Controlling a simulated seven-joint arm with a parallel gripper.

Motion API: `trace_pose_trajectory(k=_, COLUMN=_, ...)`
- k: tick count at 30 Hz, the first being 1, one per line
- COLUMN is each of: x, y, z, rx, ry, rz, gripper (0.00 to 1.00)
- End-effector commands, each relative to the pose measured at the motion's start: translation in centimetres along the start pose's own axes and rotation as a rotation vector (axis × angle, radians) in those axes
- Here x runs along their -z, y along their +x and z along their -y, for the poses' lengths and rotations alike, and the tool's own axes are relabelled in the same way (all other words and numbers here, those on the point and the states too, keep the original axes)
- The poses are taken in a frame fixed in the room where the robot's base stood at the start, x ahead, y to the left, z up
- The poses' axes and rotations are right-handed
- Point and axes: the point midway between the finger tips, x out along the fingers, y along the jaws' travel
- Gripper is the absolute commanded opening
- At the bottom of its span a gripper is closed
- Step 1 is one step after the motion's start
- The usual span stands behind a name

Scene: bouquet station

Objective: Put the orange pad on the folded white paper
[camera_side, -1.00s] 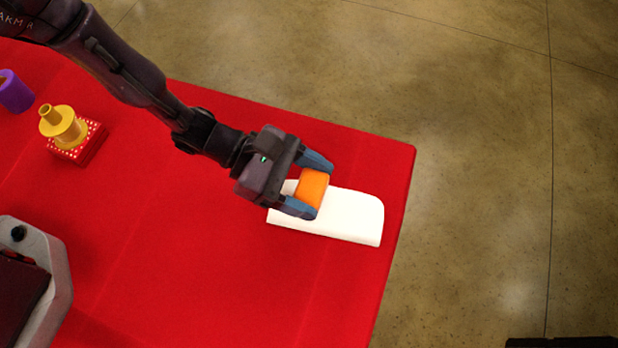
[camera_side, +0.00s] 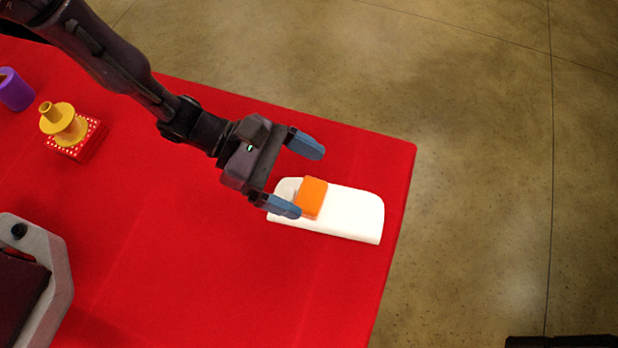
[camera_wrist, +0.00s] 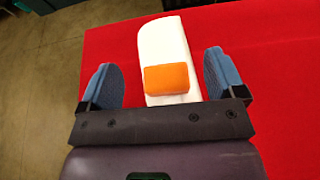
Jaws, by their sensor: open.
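The orange pad (camera_side: 312,197) lies on the folded white paper (camera_side: 352,215), toward the paper's left end in the side view. In the wrist view the pad (camera_wrist: 167,78) rests on the near part of the white paper (camera_wrist: 163,43). My gripper (camera_side: 295,177) is open and empty, with its blue fingers spread wide. In the wrist view its fingers (camera_wrist: 162,82) stand on both sides of the pad, apart from it. In the side view the lower finger covers a little of the paper's left end.
A yellow spool-like piece (camera_side: 63,124) on a red perforated block (camera_side: 78,142) and a purple cylinder (camera_side: 14,90) stand at the left of the red table (camera_side: 200,270). The table's right edge is close beyond the paper. The table front is clear.

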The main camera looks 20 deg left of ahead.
Motion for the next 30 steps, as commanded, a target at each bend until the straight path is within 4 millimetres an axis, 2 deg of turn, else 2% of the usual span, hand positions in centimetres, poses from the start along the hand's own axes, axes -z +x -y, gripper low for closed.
trace_pose_trajectory(k=1, x=-0.1, y=-1.4, z=-0.2, rx=-0.006, ry=-0.002, rz=0.002, gripper=0.89)
trace_pose_trajectory(k=6, x=-0.1, y=-5.3, z=-0.1, rx=-0.005, ry=-0.002, rz=0.003, gripper=0.89)
trace_pose_trajectory(k=12, x=-0.1, y=-8.7, z=-0.1, rx=-0.003, ry=0.001, rz=0.002, gripper=0.89)
trace_pose_trajectory(k=18, x=-0.1, y=-10.1, z=0.0, rx=0.0, ry=0.001, rz=0.003, gripper=0.89)
trace_pose_trajectory(k=26, x=-0.2, y=-10.3, z=0.0, rx=0.002, ry=0.008, rz=0.003, gripper=0.89)
trace_pose_trajectory(k=30, x=-2.5, y=-11.9, z=0.0, rx=0.037, ry=0.117, rz=-0.005, gripper=0.89)
